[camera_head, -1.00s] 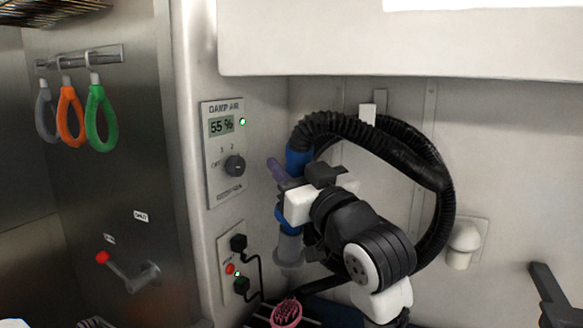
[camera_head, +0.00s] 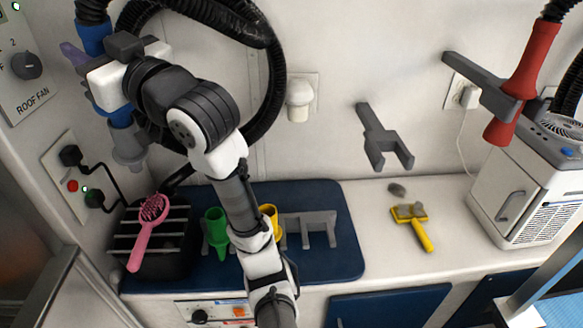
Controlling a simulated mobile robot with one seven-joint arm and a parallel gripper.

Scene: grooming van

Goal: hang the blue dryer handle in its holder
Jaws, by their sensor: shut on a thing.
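The blue dryer handle (camera_head: 93,40) is at the upper left, with a black ribbed hose at its top and a grey nozzle (camera_head: 128,147) pointing down. My gripper (camera_head: 98,82) is shut on the handle and hides its middle. A purple piece (camera_head: 72,53) sticks out at its left. An empty grey forked holder (camera_head: 382,142) is on the back wall, right of the middle and well apart from my gripper. A similar grey holder (camera_head: 480,86) at the right has a red dryer handle (camera_head: 524,80) in it.
A yellow tool (camera_head: 413,226) lies on the counter. A white machine (camera_head: 520,195) stands right. The wall around the empty holder is clear.

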